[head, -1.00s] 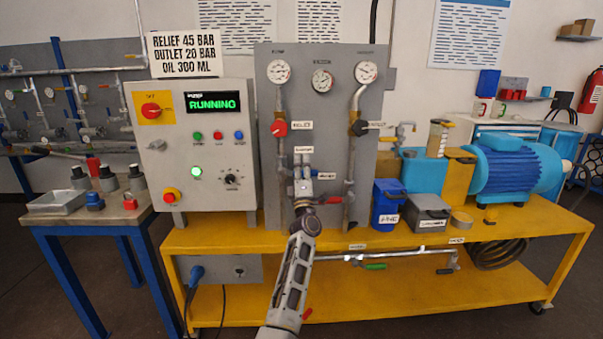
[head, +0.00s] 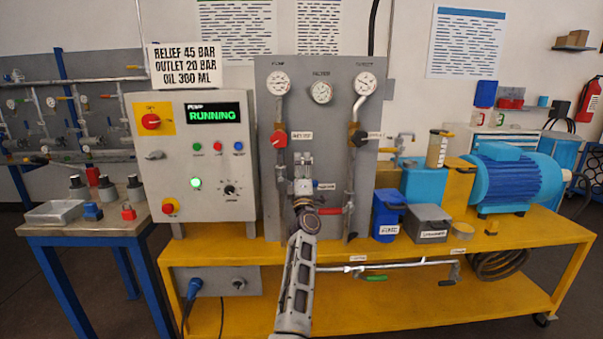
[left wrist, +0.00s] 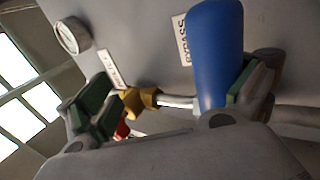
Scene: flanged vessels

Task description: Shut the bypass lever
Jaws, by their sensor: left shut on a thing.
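The blue bypass lever (left wrist: 217,55) stands large in the left wrist view, beside a label on the grey panel that is partly covered. My left gripper (head: 304,165) is in front of the lower middle of the panel in the head view. In the left wrist view (left wrist: 175,98) the lever's handle is between its two fingers, against the right finger, and the gripper is shut on it. In the head view my gripper and wrist hide most of the lever. My right gripper is in neither view.
A red handle (head: 330,211) is just right of my left wrist. A red knob (head: 279,139) and gauges (head: 322,92) are above. The control box (head: 197,160) reads RUNNING at left. Blue (head: 389,215) and grey (head: 429,223) bins stand at right on the yellow bench (head: 450,285).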

